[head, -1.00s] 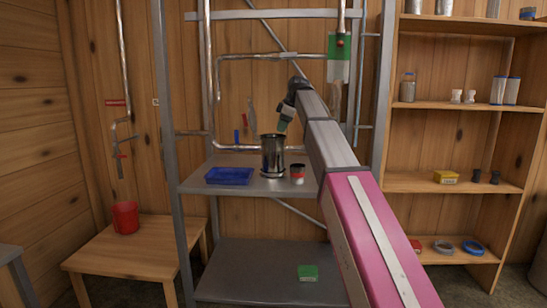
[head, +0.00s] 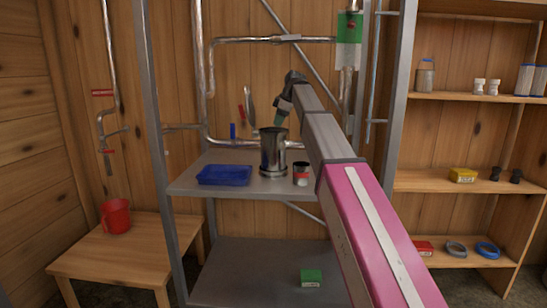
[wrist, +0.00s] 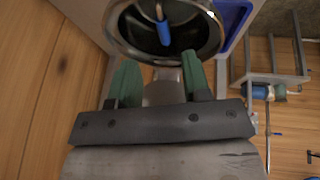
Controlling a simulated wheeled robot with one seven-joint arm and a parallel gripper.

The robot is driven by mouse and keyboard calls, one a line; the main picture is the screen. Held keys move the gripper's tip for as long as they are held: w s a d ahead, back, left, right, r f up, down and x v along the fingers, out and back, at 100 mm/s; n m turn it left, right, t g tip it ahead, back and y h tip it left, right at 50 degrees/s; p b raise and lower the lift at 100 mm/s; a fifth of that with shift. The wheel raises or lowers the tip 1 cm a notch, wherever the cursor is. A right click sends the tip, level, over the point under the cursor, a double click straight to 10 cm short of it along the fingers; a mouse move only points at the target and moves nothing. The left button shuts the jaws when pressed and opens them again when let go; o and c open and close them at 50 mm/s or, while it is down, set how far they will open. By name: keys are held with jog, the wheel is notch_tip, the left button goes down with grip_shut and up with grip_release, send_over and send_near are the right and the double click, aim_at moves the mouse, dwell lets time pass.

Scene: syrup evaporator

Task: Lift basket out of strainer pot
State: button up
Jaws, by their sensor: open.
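The strainer pot (head: 266,154) is a dark, shiny metal cylinder standing upright on the upper metal shelf. In the wrist view its round rim (wrist: 133,50) fills the top middle. A blue grip on a thin metal rod (wrist: 164,32) shows inside the pot's mouth; it looks like the basket's handle. The basket itself is hidden in the dark interior. My gripper (head: 279,122) is just above the pot's rim in the head view, pointing down. In the wrist view its two green fingers (wrist: 159,66) are apart with nothing between them, on the near side of the rim.
A blue tray (head: 224,175) lies left of the pot and a small red-white-black can (head: 301,174) stands close on its right. Pipes (head: 250,146) run behind the pot. A shelf post (head: 157,150) rises at left. A green box (head: 311,277) lies on the lower shelf.

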jog(key=shift+s+x, duration=0.15)
jog(key=shift+x, duration=1.35)
jog(key=shift+s+x, duration=0.1)
jog(key=shift+x, duration=1.35)
jog(key=shift+d, duration=0.15)
grip_shut()
